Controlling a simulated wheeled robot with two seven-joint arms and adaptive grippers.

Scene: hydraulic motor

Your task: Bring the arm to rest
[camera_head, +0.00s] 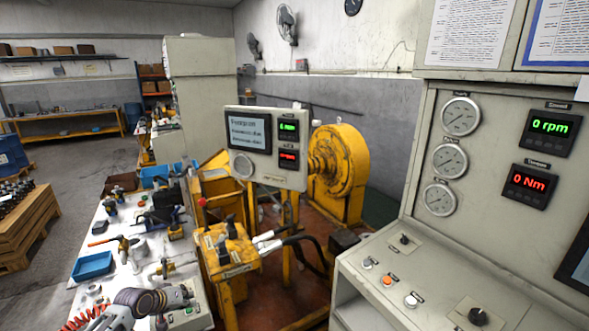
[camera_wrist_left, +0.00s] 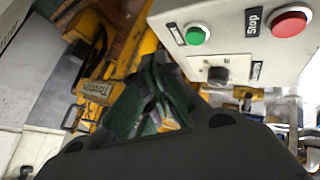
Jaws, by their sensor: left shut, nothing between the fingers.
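My left arm comes in at the bottom left of the head view, with a grey link and dark ringed joint. My left gripper (camera_head: 179,294) is low over the front end of the white workbench, close to a small control box (camera_head: 192,318). In the left wrist view the dark green fingers (camera_wrist_left: 152,98) are together, with nothing seen between them. The box (camera_wrist_left: 222,60) shows there at upper right, with a green button, a red Stop button and a black knob. I cannot tell whether the gripper touches it. My right gripper is not in view.
The white workbench (camera_head: 117,250) carries a blue tray (camera_head: 92,266) and several tools. A yellow lever stand (camera_head: 226,252) is right of the gripper, with a display panel (camera_head: 266,146) behind. A grey console (camera_head: 395,255) with gauges fills the right side.

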